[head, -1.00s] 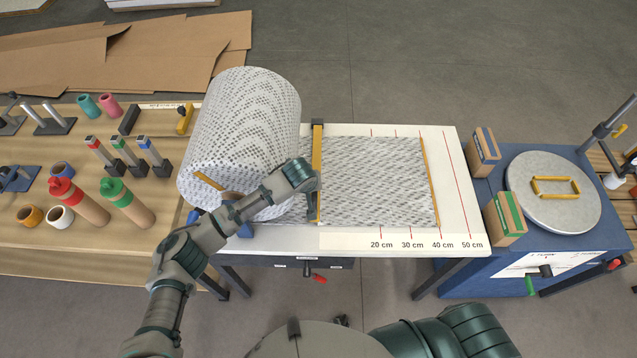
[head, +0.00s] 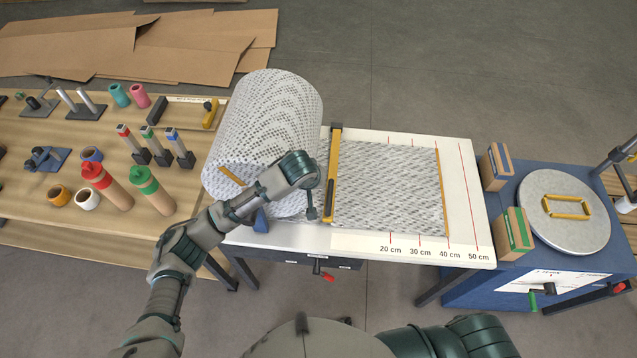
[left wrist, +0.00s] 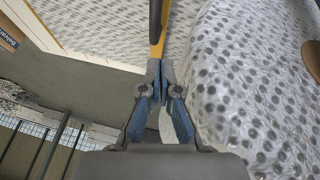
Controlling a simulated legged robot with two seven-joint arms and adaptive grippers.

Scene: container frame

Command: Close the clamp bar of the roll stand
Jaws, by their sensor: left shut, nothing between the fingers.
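The yellow clamp bar (head: 333,165) of the roll stand lies across the bubble sheet, just right of the big roll (head: 265,125). A dark block sits at its far end. I cannot tell whether its near end is fully down. My left gripper (head: 312,213) is shut and empty, pointing down just left of the bar's near end. In the left wrist view, the shut fingertips (left wrist: 161,66) are close to the yellow bar (left wrist: 157,48), with the roll on the right. Contact is unclear. My right gripper is out of view.
The white measuring table (head: 365,242) holds the flat sheet (head: 385,190). On the left, a wooden bench (head: 60,205) carries bottles, tape rolls and markers. On the right, a blue stand (head: 480,270) carries a round grey plate (head: 565,235) and two small boxes.

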